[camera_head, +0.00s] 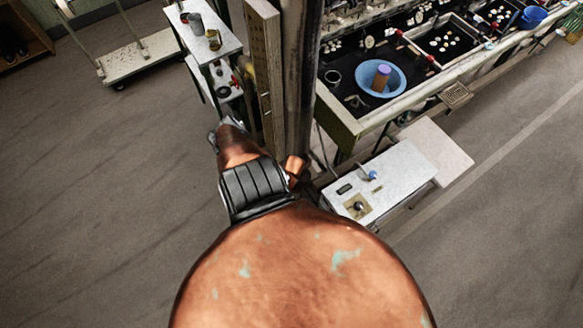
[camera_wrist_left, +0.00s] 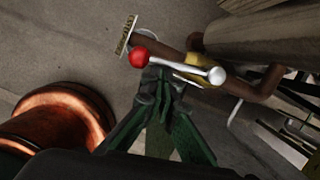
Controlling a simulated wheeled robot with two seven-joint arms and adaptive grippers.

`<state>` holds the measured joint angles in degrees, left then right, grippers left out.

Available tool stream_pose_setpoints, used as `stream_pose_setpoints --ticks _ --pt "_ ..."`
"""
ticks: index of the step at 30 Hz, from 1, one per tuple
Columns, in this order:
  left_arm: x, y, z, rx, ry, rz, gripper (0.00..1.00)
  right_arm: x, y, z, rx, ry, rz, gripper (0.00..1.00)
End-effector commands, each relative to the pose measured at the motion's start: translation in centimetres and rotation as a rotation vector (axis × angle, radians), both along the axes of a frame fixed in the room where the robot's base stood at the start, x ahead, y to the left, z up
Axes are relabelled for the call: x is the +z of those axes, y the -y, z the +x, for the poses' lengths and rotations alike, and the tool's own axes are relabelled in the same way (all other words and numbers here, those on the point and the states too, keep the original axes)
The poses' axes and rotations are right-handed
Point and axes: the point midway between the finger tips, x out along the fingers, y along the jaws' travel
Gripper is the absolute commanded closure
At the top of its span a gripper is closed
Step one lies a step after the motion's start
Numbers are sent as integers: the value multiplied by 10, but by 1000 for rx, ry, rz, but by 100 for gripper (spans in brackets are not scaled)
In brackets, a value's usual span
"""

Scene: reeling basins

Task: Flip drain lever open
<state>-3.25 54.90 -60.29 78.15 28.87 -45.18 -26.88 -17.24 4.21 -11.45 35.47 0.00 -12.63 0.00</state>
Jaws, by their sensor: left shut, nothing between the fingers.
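In the left wrist view a drain lever (camera_wrist_left: 180,68) with a red ball (camera_wrist_left: 138,57) at its left end and a silver rounded end at its right lies across a rusty pipe (camera_wrist_left: 160,46). A yellow part (camera_wrist_left: 200,75) shows at the pipe behind the lever. My left gripper (camera_wrist_left: 158,78) is shut and empty. Its fingertips are at the lever close to the red ball; whether they touch it I cannot tell. In the head view the lever is not visible, and my right gripper does not show.
In the head view a dark basin (camera_head: 440,48) with a blue bowl (camera_head: 395,84) stands at the upper right. A white-topped control box (camera_head: 405,170) stands below it. A post (camera_head: 300,80) rises near the middle. A white shelf cart (camera_head: 222,42) stands upper left.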

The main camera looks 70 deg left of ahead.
Motion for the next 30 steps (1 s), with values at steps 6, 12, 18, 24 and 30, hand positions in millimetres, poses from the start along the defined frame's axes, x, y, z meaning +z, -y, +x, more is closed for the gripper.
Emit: stream_pose_setpoints --ticks 6,12,18,24,30 --pt "0 -8 -5 -123 -1 1 100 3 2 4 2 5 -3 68" --pt "0 -11 -6 -189 -1 1 100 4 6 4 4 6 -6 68" --pt "0 -13 -7 -211 0 2 100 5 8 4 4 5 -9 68" --pt "0 -13 -7 -213 -1 2 100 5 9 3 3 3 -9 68" --pt "0 -14 -7 -212 -1 3 100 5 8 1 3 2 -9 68"
